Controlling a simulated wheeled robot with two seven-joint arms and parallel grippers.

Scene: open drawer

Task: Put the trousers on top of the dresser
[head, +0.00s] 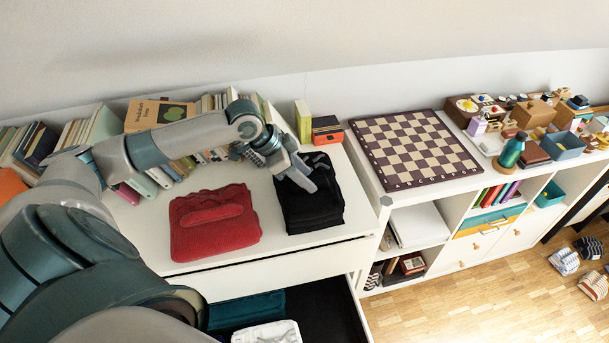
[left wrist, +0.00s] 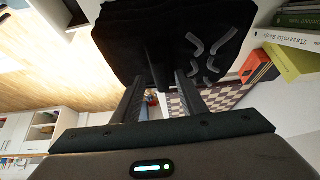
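The trousers seem to be the black folded garment (head: 312,212), lying on the right part of the white dresser's top (head: 262,184). My left gripper (head: 297,182) is at the garment, with its fingers over its upper left part. In the left wrist view the black cloth (left wrist: 120,40), with grey marks, fills the upper middle. Both fingers (left wrist: 158,85) reach to it with a dark fold between them, and the cloth hides their tips. Whether they grip it cannot be told. My right gripper is not in view.
A red folded garment (head: 213,222) lies left of the black one. Books (head: 160,112) line the back. The drawer below is open, with teal (head: 246,309) and white (head: 266,334) items. A chessboard (head: 415,148) lies on the shelf unit to the right.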

